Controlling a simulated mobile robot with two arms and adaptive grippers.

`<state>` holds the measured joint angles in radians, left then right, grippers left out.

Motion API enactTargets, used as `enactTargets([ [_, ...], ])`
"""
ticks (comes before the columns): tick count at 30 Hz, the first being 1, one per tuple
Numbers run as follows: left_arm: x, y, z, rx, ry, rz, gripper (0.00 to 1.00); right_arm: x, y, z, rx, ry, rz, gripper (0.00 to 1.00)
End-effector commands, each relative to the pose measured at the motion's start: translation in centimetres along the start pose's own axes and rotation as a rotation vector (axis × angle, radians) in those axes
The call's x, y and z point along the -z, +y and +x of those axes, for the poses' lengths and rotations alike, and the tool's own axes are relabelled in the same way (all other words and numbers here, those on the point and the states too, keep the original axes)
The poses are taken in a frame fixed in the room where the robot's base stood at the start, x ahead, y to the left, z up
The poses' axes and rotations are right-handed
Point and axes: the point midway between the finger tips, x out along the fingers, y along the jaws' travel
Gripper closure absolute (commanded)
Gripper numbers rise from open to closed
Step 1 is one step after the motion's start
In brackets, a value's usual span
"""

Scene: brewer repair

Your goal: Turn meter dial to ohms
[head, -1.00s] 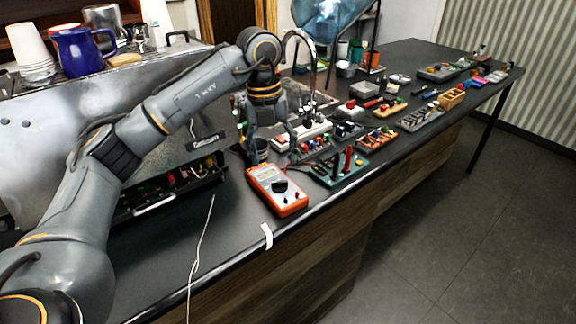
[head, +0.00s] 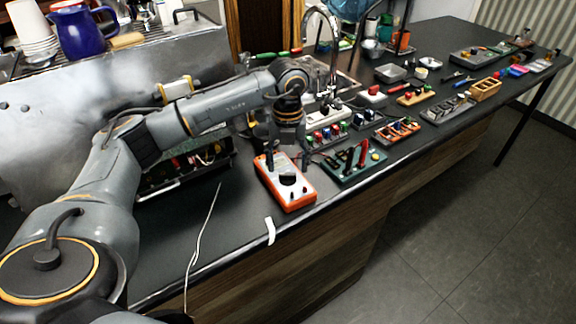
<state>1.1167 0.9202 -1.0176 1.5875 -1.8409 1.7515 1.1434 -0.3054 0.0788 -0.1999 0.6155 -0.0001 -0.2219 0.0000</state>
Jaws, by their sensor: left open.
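The orange meter (head: 296,200) with a white face lies on the dark counter near its front edge. Its round black dial (head: 287,179) is in plain view, but the setting it points to is too small to read. My left gripper (head: 284,153) is open and points down over the far end of the meter, short of the dial in the picture. Its fingers are dark and partly blend into the things behind. I cannot tell whether a finger touches the meter. My right gripper is out of view.
A green board (head: 352,168) with red and black parts lies right of the meter. Left of it is an open tool box (head: 160,188). A white strip (head: 270,231) and a thin pale cable (head: 196,245) lie near the front edge. Several trays stand farther right.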

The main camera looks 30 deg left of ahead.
Motion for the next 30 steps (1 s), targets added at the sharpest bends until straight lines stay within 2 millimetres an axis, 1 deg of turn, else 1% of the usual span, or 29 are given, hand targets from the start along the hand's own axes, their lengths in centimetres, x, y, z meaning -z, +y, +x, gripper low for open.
enactTargets([
  [1, 0.0, 0.1, 0.7, -0.003, 0.002, -0.001, 0.36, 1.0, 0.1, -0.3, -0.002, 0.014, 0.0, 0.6],
  [3, 0.0, 0.1, 1.5, -0.002, 0.002, -0.001, 0.36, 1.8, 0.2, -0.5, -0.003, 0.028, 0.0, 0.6],
  [5, 0.0, 0.0, 1.9, -0.001, 0.001, -0.001, 0.36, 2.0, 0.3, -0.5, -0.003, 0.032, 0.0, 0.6],
  [9, 0.0, 0.0, 2.5, 0.0, 0.0, 0.0, 0.36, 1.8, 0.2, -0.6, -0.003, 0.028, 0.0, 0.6],
  [16, 0.0, 0.0, 2.6, 0.0, 0.0, 0.0, 0.36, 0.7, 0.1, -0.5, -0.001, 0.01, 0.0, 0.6],
  [17, 0.0, 0.0, 2.6, 0.0, 0.0, 0.0, 0.4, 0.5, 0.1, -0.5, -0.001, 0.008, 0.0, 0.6],
  [18, 0.0, 0.0, 2.6, 0.0, 0.0, 0.0, 0.48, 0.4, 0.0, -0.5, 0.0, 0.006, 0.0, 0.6],
  [20, 0.0, 0.0, 2.6, 0.0, 0.0, 0.0, 0.6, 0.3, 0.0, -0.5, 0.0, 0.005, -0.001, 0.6],
  [21, 0.0, 0.0, 2.6, 0.0, 0.0, 0.0, 0.68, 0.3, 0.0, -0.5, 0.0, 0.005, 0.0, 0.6],
  [23, 0.0, 0.0, 2.6, 0.0, 0.0, 0.0, 0.81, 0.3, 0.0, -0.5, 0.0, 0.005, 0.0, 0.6],
  [24, 0.0, 0.0, 2.6, 0.0, 0.0, 0.0, 0.89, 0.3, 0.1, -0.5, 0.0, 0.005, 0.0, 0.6],
  [25, 0.0, 0.0, 2.6, 0.0, 0.0, 0.0, 0.9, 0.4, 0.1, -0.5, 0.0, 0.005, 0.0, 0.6],
  [30, 0.0, 0.0, 2.6, 0.0, -0.001, 0.009, 0.9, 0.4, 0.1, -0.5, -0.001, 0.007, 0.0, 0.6],
])
